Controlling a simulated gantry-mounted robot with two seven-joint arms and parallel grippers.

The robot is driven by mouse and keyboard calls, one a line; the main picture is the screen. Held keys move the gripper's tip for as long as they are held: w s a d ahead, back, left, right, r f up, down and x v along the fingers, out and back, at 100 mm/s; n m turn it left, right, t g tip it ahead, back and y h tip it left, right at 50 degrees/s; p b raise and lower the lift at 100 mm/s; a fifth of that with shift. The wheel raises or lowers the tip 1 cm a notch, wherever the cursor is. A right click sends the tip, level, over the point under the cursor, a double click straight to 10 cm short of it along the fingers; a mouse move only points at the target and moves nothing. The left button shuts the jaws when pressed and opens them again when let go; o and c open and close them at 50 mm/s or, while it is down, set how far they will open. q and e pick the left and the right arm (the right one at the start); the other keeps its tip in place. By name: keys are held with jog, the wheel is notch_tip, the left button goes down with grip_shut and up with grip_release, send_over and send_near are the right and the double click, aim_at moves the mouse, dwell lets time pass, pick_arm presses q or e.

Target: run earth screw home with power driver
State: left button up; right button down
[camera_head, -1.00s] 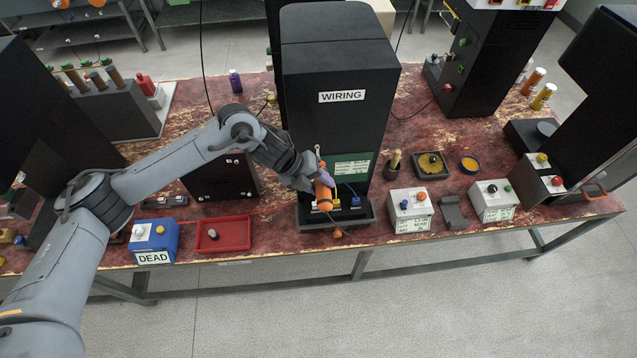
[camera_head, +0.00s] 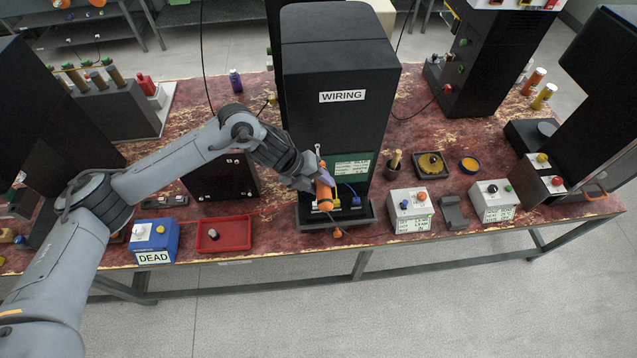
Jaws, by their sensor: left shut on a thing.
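An orange power driver (camera_head: 324,194) is held at the open front of the black machine labelled WIRING (camera_head: 335,60). My left gripper (camera_head: 312,178) is shut on the driver, whose body hangs in front of the wiring bay. Yellow and blue parts show beside the driver in the bay, and a green panel (camera_head: 351,168) is behind. The earth screw and the driver's tip cannot be made out. My right gripper is not in view.
A red tray (camera_head: 246,235) and a blue box marked DEAD (camera_head: 171,246) stand left of the machine. White button boxes (camera_head: 410,222) and a black dish (camera_head: 443,172) stand to its right. The table's front edge is close below the bay.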

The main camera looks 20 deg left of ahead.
aim_at(322, 202)
pick_arm(q)
jog(key=shift+w+r, duration=0.15)
jog(key=shift+s+d+r+p, duration=0.1)
jog(key=shift+s+d+p, duration=0.05)
jog(key=shift+s+p, duration=0.15)
jog(key=shift+s+d+p, duration=0.3)
jog(key=shift+s+d, duration=0.05)
jog(key=shift+s, duration=0.3)
jog(key=shift+s+d+p, duration=0.35)
jog(key=shift+s+d, duration=0.05)
jog(key=shift+s, duration=0.3)
jog(key=shift+s+d+p, duration=0.3)
jog(key=shift+s+d, duration=0.05)
jog(key=shift+s, duration=0.3)
jog(key=shift+s+d, duration=0.2)
jog(key=shift+s, duration=0.1)
